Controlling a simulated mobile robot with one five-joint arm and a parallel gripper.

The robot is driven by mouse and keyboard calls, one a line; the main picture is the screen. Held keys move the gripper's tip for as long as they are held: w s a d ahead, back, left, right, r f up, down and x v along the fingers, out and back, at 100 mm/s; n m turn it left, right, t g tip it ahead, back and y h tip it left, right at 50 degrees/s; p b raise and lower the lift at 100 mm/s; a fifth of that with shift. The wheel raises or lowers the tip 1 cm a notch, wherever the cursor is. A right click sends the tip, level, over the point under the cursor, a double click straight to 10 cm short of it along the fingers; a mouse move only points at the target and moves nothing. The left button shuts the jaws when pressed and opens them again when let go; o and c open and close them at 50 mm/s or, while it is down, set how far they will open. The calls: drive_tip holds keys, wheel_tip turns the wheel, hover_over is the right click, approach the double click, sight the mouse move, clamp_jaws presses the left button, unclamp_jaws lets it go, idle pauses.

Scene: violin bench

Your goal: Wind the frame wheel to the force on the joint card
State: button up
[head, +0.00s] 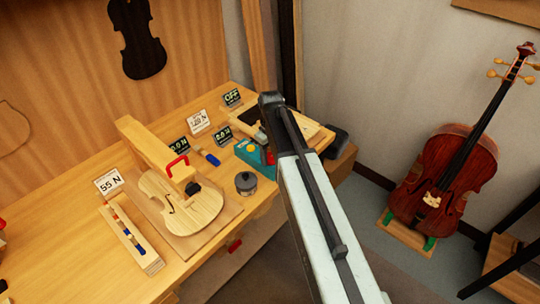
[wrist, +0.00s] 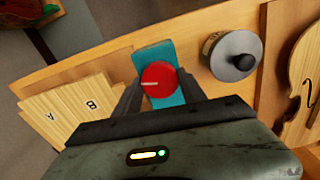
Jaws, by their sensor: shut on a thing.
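My gripper (wrist: 160,88) is shut on a round red knob (wrist: 158,79) with a white line, on a teal block (wrist: 153,57). In the head view the teal block (head: 250,155) stands at the bench's front edge, partly behind my arm; my fingertips are hidden there. A wooden frame (head: 148,150) with a red handle (head: 177,167) and a dark round part (head: 193,188) stands over a pale violin plate (head: 180,212). One white card reads 55 N (head: 108,182); another white card (head: 198,121) is too small to read surely. I cannot tell which is the joint card.
Small dark displays (head: 180,144) stand behind the frame; one reads OFF (head: 232,97). A grey pot (head: 246,183) with a dark knob sits close beside the teal block. Boards lettered A and B (wrist: 70,112) lie on its other side. A cello (head: 440,185) stands on the floor at right.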

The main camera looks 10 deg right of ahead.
sight(270, 157)
drive_tip(key=o, duration=1.4)
drive_tip(key=shift+c, duration=0.2)
wheel_tip(270, 157, up, 8)
drive_tip(key=p, duration=0.8)
drive_tip(key=shift+f, duration=0.1)
